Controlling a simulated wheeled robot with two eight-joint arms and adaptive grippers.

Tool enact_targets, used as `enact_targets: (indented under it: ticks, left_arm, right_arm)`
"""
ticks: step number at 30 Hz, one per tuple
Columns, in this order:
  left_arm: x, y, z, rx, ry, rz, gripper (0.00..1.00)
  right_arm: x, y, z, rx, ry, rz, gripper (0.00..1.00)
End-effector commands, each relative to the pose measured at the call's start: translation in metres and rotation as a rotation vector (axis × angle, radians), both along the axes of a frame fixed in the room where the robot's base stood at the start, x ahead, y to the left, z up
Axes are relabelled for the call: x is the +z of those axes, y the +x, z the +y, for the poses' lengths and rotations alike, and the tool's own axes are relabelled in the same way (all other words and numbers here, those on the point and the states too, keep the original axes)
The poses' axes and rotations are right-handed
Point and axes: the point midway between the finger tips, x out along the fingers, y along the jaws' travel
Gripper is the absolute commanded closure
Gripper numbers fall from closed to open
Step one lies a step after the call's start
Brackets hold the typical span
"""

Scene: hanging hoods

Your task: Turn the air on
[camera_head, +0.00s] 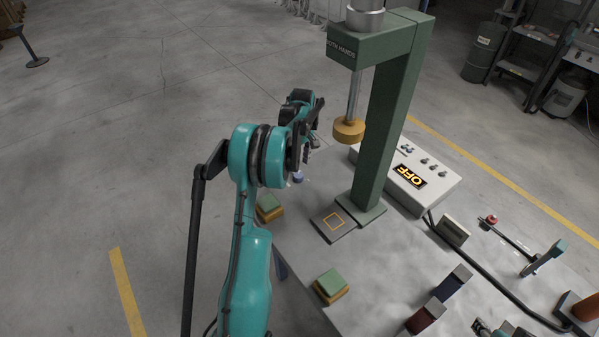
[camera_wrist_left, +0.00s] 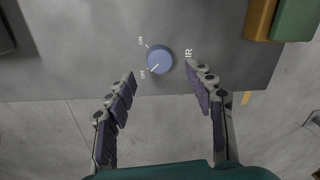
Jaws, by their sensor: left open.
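The air control is a round blue knob (camera_wrist_left: 159,60) on the grey bench top, near its edge. In the left wrist view its white mark points to the OFF label (camera_wrist_left: 143,74); the ON label (camera_wrist_left: 141,41) is farther up, and a partly covered word ending in "IR" is to its right. In the head view the knob (camera_head: 298,177) shows small beneath my left gripper (camera_head: 311,143). My left gripper (camera_wrist_left: 168,88) is open and empty, fingers spread either side of the knob and apart from it. A grey and teal part at the head view's bottom right may be my right gripper (camera_head: 482,327); its jaws are unclear.
A green press frame (camera_head: 387,125) with a yellow ram (camera_head: 348,130) stands right of my left gripper. Behind it a white panel (camera_head: 436,182) shows a lit OFF sign (camera_head: 409,177). Green-topped yellow blocks (camera_head: 268,206) lie near the bench edge.

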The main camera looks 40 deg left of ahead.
Motion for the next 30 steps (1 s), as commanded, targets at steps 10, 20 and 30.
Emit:
enact_targets:
  ticks: [10, 20, 30]
  left_arm:
    - [-0.047, -0.002, 0.0, -0.002, 0.001, -0.001, 0.46]
    - [-0.048, -0.003, 0.0, -0.002, 0.001, -0.001, 0.51]
    - [-0.048, -0.003, 0.0, -0.004, 0.001, -0.001, 0.96]
  right_arm:
    - [-0.018, 0.0, 0.0, 0.0, 0.0, 0.0, 0.6]
    - [-0.018, 0.0, 0.0, 0.0, 0.0, 0.0, 0.6]
    - [-0.018, 0.0, 0.0, 0.0, 0.0, 0.0, 0.6]
